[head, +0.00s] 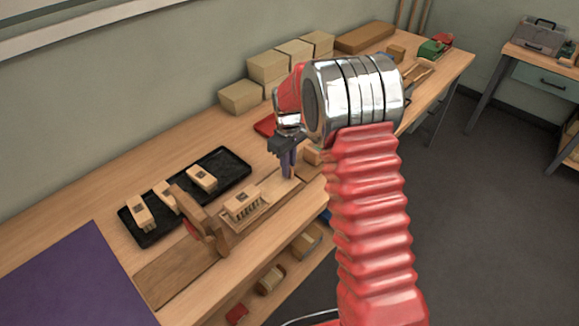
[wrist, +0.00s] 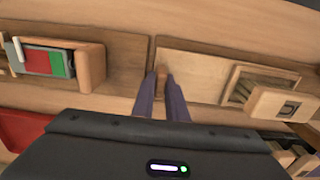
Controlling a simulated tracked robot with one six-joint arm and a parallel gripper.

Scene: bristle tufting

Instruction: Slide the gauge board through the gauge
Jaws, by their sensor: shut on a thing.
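The gauge board (head: 271,190) is a flat light wooden board; it also shows in the wrist view (wrist: 205,66). A brush block (head: 243,204) with bristles sits on it, towards the gauge; its pale top shows in the wrist view (wrist: 281,104). The gauge (head: 203,222) is a brown wooden upright with a red patch, standing to the left of the block. My gripper (head: 288,172) is at the board's right end. In the wrist view its fingers (wrist: 162,82) are shut on a small upright wooden peg (wrist: 162,72) at the board's end.
A black tray (head: 232,158) with several blocks lies behind the gauge. A device with a red and green face (wrist: 48,63) stands left in the wrist view. Cardboard boxes (head: 267,66) stand at the back. A purple mat (head: 70,275) covers the left front.

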